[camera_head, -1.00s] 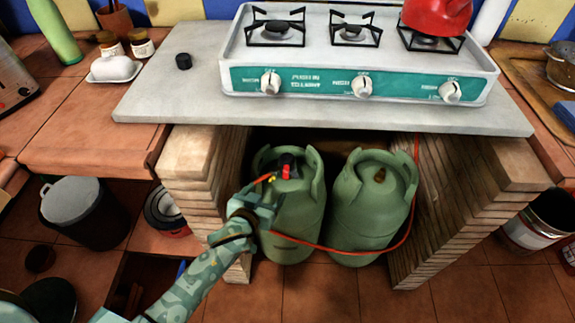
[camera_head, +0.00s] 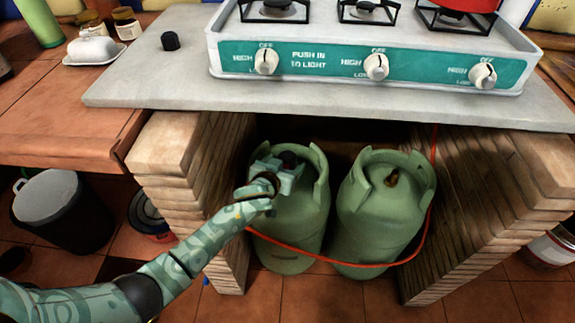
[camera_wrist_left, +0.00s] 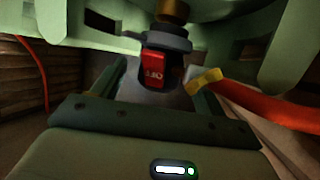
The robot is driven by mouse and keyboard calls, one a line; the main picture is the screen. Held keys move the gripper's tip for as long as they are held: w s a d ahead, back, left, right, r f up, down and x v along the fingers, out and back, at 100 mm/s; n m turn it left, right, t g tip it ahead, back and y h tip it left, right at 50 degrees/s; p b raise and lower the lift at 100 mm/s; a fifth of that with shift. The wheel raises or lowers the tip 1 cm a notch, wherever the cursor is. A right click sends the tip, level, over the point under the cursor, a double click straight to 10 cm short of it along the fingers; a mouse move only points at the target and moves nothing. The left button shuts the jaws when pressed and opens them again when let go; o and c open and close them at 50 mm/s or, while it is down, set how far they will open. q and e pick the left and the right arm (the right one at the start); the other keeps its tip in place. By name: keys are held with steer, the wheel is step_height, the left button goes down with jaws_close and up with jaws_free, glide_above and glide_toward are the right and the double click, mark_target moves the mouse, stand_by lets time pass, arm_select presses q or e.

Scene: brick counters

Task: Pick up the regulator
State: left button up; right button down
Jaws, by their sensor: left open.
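The regulator (camera_wrist_left: 153,68) shows in the left wrist view as a dark grey body with a red switch marked OFF, below a brass fitting. A red hose (camera_wrist_left: 262,106) with a yellow end piece leaves its right side. In the head view its dark top (camera_head: 289,159) shows on the left green gas cylinder (camera_head: 305,220), and my gripper hides most of the rest. My left gripper (camera_head: 284,174) is open at the regulator, with the regulator in front of its palm. I cannot tell whether the jaws touch it. My right gripper is not in view.
A second green cylinder (camera_head: 380,220) with a bare brass valve stands to the right. Brick walls (camera_head: 200,190) flank the niche, and the grey counter slab (camera_head: 340,108) with the stove (camera_head: 370,62) lies above. The cylinder's raised collar is close around my gripper.

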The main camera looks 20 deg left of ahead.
arm_select(q)
steer(key=shift+w, duration=0.15)
steer(key=shift+r, duration=0.15)
steer(key=shift+c, duration=0.3)
steer(key=c, duration=1.3)
